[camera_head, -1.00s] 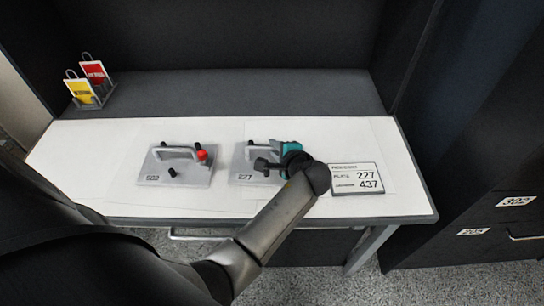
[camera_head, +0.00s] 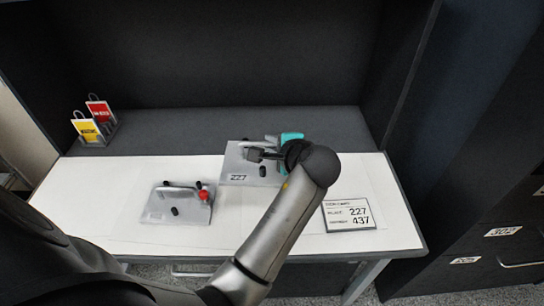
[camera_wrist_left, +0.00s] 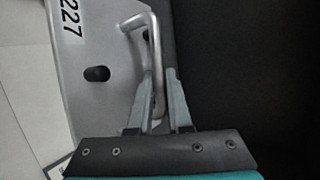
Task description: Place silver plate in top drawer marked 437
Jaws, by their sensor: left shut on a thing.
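The silver plate marked 227 (camera_head: 238,168) is held up above the white table by my left gripper (camera_head: 262,153). In the left wrist view the plate (camera_wrist_left: 90,110) fills the upper left, and its bent metal handle (camera_wrist_left: 153,62) runs between the fingers of the left gripper (camera_wrist_left: 158,100), which is shut on it. A second silver plate (camera_head: 165,212) with a handle and a red knob (camera_head: 204,195) lies on the table at the left. A sign (camera_head: 348,214) on the table reads 227 and 437. No drawer marked 437 shows.
A dark drawer cabinet (camera_head: 480,245) stands at the right, with a 302 label (camera_head: 503,231) and a lower label, hard to read. A rack (camera_head: 98,133) with red and yellow tags is at the back left. Dark panels enclose the table's back and right.

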